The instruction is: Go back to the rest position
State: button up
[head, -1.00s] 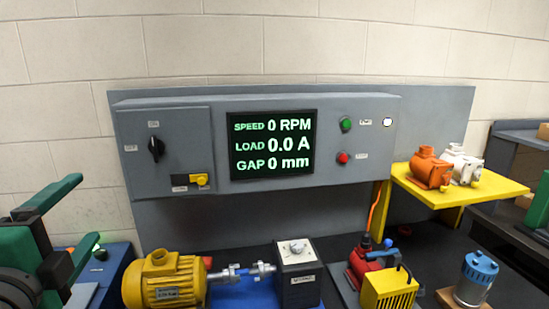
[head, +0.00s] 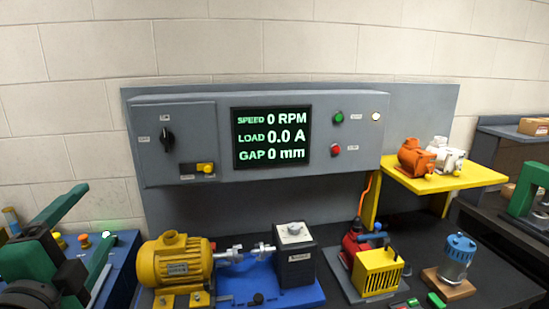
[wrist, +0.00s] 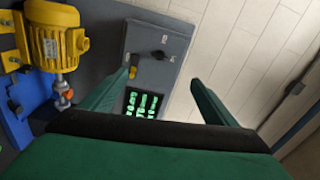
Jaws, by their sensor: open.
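My gripper (head: 99,212) is at the left edge of the head view, with green fingers and a dark band at their base. In the wrist view my gripper (wrist: 166,78) is open, with its two green fingers apart and nothing between them. The grey control panel (wrist: 157,40) lies beyond the fingers in that view, with part of its display showing. A yellow motor (wrist: 55,35) is to the left of the fingers, apart from them. In the head view the same yellow motor (head: 175,265) stands to the right of my gripper.
The control panel (head: 350,115) reads 0 RPM, 0.0 A and 0 mm. A grey box (head: 292,255) stands beside the motor's coupling. A yellow shelf (head: 465,178) carries an orange motor (head: 418,158) and a white one. A red pump, yellow-finned unit and blue-grey motor (head: 457,258) are at right.

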jog(key=w+d+f+n+t, duration=0.1)
jog(key=w+d+f+n, duration=0.1)
jog(key=f, duration=0.3)
jog(key=w+d+f+n, duration=0.2)
jog(key=f+n, duration=0.1)
jog(key=f, duration=0.2)
jog(key=s+d+f+n, duration=0.1)
jog(key=d+f+n, duration=0.2)
jog(key=d+f, duration=0.35)
jog(key=s+d+f+n+g, duration=0.1)
jog(key=d+f+n, duration=0.2)
jog(key=f, duration=0.7)
jog(key=s+d+f+n, duration=0.1)
jog(key=d+f+n, duration=0.25)
jog(key=f, duration=0.45)
jog(key=s+d+f+g, duration=0.2)
jog(key=s+d+f, duration=0.9)
jog(key=s, duration=0.2)
jog(key=s+d+f+h, duration=0.1)
jog(key=s+d+h, duration=0.1)
jog(key=s, duration=0.6)
jog(key=s+d+f+h, duration=0.1)
jog(key=s+d, duration=0.2)
jog(key=s, duration=0.5)
jog(key=shift+s+f+g+h, duration=0.25)
jog(key=shift+s+g+h, duration=0.05)
jog(key=shift+s+h, duration=0.1)
jog(key=shift+c, duration=0.3)
